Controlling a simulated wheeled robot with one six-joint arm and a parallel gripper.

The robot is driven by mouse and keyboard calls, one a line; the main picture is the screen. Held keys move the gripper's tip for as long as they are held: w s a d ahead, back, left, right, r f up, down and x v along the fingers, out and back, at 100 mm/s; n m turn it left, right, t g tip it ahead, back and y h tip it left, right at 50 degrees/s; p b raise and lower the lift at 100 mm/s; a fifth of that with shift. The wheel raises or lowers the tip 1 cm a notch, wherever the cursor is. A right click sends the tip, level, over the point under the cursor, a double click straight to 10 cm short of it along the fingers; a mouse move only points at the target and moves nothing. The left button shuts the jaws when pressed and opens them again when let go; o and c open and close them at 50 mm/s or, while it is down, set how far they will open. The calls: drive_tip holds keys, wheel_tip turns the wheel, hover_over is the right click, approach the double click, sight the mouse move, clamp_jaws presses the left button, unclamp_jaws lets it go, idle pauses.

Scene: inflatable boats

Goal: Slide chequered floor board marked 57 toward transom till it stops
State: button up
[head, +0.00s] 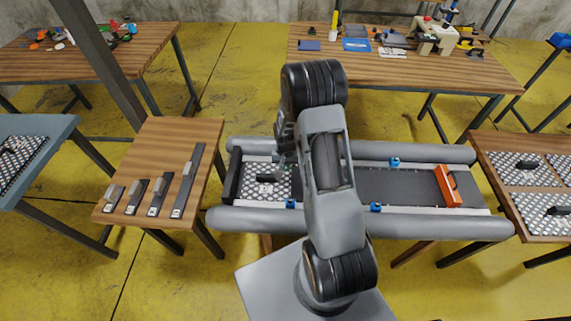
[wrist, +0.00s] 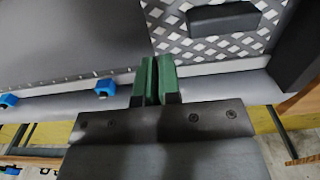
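The chequered floor board (head: 254,190) lies between the grey tubes at the left end of the boat, with a black handle on top. It shows at the upper right in the wrist view (wrist: 168,28); I cannot read its number. The dark transom (head: 233,175) stands at the boat's left end, close to the board. A dark block at the right of the wrist view (wrist: 296,55) looks like it. My gripper (wrist: 157,62) has green fingers close together, with nothing between them. It hangs above the boat near the board's edge. Any contact is unclear.
A plain dark floor section (head: 385,186) lies right of my arm, with an orange piece (head: 447,186) at its far end. Blue fittings (head: 376,207) sit along the grey tubes. A wooden table (head: 150,150) with several dark strips stands left; another with chequered boards (head: 530,170) stands right.

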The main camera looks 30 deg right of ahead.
sight(286, 182)
drive_tip(key=shift+f+b, duration=2.8)
drive_tip(key=shift+f, duration=1.85)
drive_tip(key=shift+w+a+r, duration=0.1)
drive_tip(key=shift+w+a, duration=0.15)
drive_tip(key=shift+a, duration=0.25)
drive_tip(key=shift+w+a, duration=0.25)
drive_tip(key=shift+a, duration=0.2)
drive_tip(key=shift+s+d+b, duration=0.3)
drive_tip(key=shift+s+d, duration=0.25)
drive_tip(key=shift+d, duration=0.15)
drive_tip(key=shift+s+d, duration=0.1)
drive_tip(key=shift+d, duration=0.1)
wheel_tip(286, 182, up, 9)
drive_tip(key=p, duration=0.6)
drive_tip(key=shift+w, duration=0.2)
